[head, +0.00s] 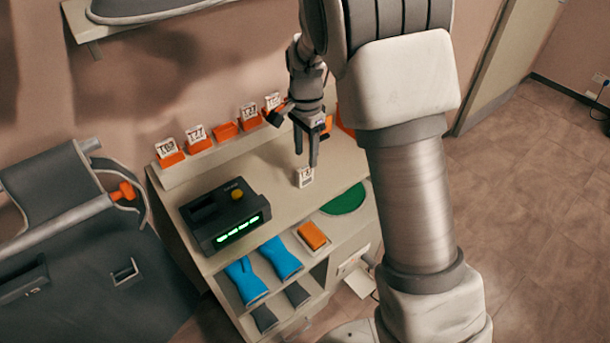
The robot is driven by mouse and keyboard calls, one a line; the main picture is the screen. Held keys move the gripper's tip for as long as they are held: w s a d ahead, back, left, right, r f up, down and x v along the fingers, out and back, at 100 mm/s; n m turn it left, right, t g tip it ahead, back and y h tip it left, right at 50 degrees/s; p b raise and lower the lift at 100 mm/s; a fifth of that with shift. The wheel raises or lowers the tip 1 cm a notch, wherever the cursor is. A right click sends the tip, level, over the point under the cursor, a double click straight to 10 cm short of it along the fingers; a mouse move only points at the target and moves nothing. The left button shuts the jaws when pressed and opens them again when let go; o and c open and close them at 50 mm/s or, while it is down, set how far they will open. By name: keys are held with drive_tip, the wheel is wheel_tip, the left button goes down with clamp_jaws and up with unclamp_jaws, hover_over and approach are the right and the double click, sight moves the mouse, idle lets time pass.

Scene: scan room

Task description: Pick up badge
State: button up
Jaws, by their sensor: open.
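A white badge (305,178) with dark print is on the cabinet top (265,175). My gripper (306,158) points down, open, with its fingertips just above the badge in the picture. I cannot tell whether the fingers touch it or stand around it. Nothing shows between the fingers. More white badges, such as one at the left (166,147), stand in orange holders (199,145) on a raised ledge along the wall. One orange holder (225,131) in the middle is empty. My arm hides the right end of the ledge.
A dark device (225,215) with a green display stands left of the badge. A green disc (344,198) lies to its right. A dark padded seat (60,180) is at the left. Floor at the right is clear.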

sight(305, 167)
drive_tip(key=f, duration=0.5)
drive_tip(key=shift+s+a, duration=0.1)
drive_tip(key=shift+s, duration=0.2)
clamp_jaws()
